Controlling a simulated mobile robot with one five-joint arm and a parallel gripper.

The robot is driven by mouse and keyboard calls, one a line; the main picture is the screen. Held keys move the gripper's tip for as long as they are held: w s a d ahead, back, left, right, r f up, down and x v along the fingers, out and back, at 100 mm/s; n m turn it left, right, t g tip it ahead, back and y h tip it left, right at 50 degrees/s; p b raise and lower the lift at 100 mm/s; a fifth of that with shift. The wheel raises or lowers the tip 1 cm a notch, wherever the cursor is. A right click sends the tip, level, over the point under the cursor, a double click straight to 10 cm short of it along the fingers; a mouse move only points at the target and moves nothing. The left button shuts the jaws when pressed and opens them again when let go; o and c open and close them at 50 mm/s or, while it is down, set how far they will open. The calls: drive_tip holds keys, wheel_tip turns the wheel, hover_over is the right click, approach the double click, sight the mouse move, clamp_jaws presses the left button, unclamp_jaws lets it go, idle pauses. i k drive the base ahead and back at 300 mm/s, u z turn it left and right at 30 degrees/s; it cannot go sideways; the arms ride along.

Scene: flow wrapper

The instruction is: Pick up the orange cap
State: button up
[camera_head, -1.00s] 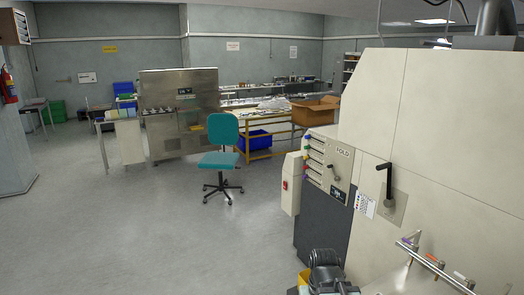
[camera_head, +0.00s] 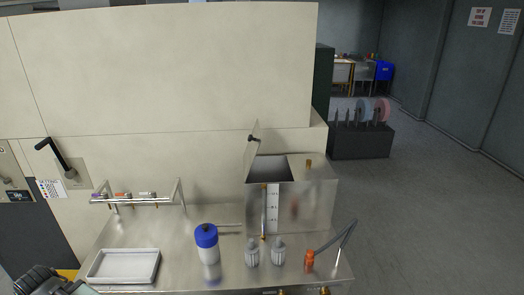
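A small orange upright piece (camera_head: 309,261) stands near the front right of the steel worktop, at the foot of a dark bent rod. It is too small to tell whether it is a cap. A small orange part (camera_head: 122,195) also shows on the metal rail at the left; its form is unclear. A bit of my arm shows at the bottom left corner, well left of the orange upright piece. My gripper's fingers cannot be made out.
The steel worktop (camera_head: 180,262) carries a white tray (camera_head: 124,281), a blue-topped white bottle (camera_head: 207,245) and two grey ribbed pieces (camera_head: 265,253). An open steel box (camera_head: 315,205) stands behind. The cream machine (camera_head: 170,70) blocks the back. Open floor (camera_head: 430,210) lies right.

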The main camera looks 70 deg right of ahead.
sight(309, 259)
drive_tip(key=z, duration=3)
drive_tip(key=k, duration=1.45)
drive_tip(key=u, duration=0.65)
drive_tip(key=i, duration=1.5)
drive_tip(key=z, duration=0.05)
